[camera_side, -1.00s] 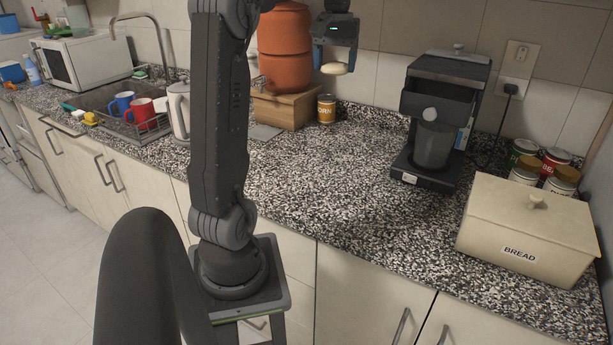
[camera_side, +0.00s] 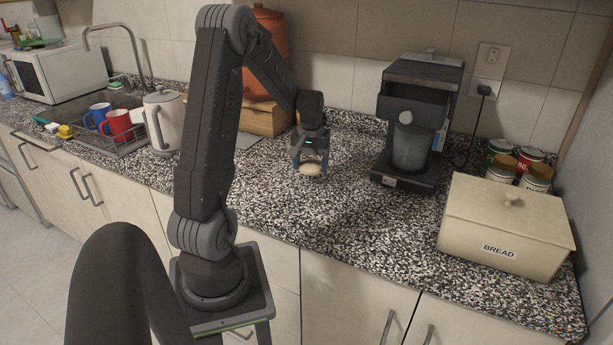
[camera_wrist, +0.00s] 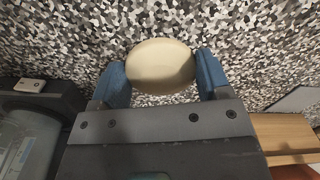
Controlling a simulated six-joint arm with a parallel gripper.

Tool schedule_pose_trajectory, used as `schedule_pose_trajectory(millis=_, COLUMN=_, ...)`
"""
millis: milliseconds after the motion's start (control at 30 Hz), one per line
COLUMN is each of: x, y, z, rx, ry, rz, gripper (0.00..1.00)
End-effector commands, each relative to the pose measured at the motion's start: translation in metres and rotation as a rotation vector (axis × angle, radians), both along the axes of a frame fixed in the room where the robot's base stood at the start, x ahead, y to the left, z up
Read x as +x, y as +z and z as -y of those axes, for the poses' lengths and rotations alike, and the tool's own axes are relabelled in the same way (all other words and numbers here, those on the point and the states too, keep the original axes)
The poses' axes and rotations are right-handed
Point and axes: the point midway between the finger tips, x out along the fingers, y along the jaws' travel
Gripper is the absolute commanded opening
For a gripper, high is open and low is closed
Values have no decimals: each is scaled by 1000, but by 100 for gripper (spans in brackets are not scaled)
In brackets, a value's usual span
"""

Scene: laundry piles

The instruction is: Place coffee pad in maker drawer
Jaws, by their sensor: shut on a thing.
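A pale round coffee pad (camera_side: 310,169) is held between the blue fingertips of my gripper (camera_side: 310,163), above the counter. In the wrist view the pad (camera_wrist: 160,66) sits between the two fingers of my gripper (camera_wrist: 161,72), with speckled counter behind it. The black coffee maker (camera_side: 424,75) stands to the right of my gripper. A dark translucent jug (camera_side: 409,148) stands below the drawer. The inside of the drawer is too dark to make out.
The cream bread box (camera_side: 505,222) and several cans (camera_side: 503,163) are right of the maker. A kettle (camera_side: 163,122) and a wooden box (camera_side: 262,118) stand to the left. The speckled counter (camera_side: 340,205) in front of my gripper is clear.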

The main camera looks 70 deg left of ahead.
Motion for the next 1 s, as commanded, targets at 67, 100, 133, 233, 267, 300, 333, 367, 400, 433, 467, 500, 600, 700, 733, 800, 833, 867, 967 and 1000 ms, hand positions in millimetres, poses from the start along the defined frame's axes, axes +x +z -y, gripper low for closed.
schedule_pose_trajectory(millis=67, x=-1, y=-12, z=1, rx=-5, ry=0, rz=-4, gripper=45)
schedule_pose_trajectory(millis=100, x=-1, y=-18, z=1, rx=-4, ry=0, rz=-3, gripper=45)
schedule_pose_trajectory(millis=133, x=-1, y=-23, z=1, rx=-5, ry=0, rz=-4, gripper=45)
schedule_pose_trajectory(millis=233, x=0, y=-34, z=0, rx=-3, ry=0, rz=-3, gripper=45)
schedule_pose_trajectory(millis=267, x=0, y=-36, z=0, rx=-3, ry=0, rz=-2, gripper=45)
schedule_pose_trajectory(millis=300, x=0, y=-38, z=0, rx=-2, ry=0, rz=-1, gripper=45)
schedule_pose_trajectory(millis=333, x=0, y=-38, z=0, rx=-2, ry=0, rz=-1, gripper=45)
schedule_pose_trajectory(millis=367, x=0, y=-38, z=0, rx=-1, ry=0, rz=-1, gripper=45)
schedule_pose_trajectory(millis=400, x=0, y=-38, z=0, rx=-1, ry=0, rz=-1, gripper=45)
schedule_pose_trajectory(millis=433, x=0, y=-38, z=0, rx=-1, ry=0, rz=-1, gripper=45)
schedule_pose_trajectory(millis=467, x=0, y=-38, z=0, rx=-1, ry=0, rz=-1, gripper=45)
schedule_pose_trajectory(millis=500, x=0, y=-38, z=0, rx=-1, ry=0, rz=-1, gripper=45)
schedule_pose_trajectory(millis=600, x=0, y=-39, z=0, rx=-2, ry=0, rz=-1, gripper=45)
schedule_pose_trajectory(millis=700, x=0, y=-41, z=0, rx=-1, ry=0, rz=-1, gripper=72)
schedule_pose_trajectory(millis=733, x=0, y=-41, z=0, rx=-1, ry=0, rz=-1, gripper=75)
schedule_pose_trajectory(millis=800, x=0, y=-40, z=0, rx=-1, ry=0, rz=-1, gripper=82)
schedule_pose_trajectory(millis=833, x=0, y=-40, z=0, rx=-1, ry=0, rz=-1, gripper=85)
schedule_pose_trajectory(millis=867, x=0, y=-40, z=0, rx=-1, ry=0, rz=-1, gripper=88)
schedule_pose_trajectory(millis=967, x=0, y=-40, z=0, rx=-1, ry=0, rz=-1, gripper=96)
schedule_pose_trajectory(millis=1000, x=0, y=-40, z=0, rx=-1, ry=0, rz=-1, gripper=96)
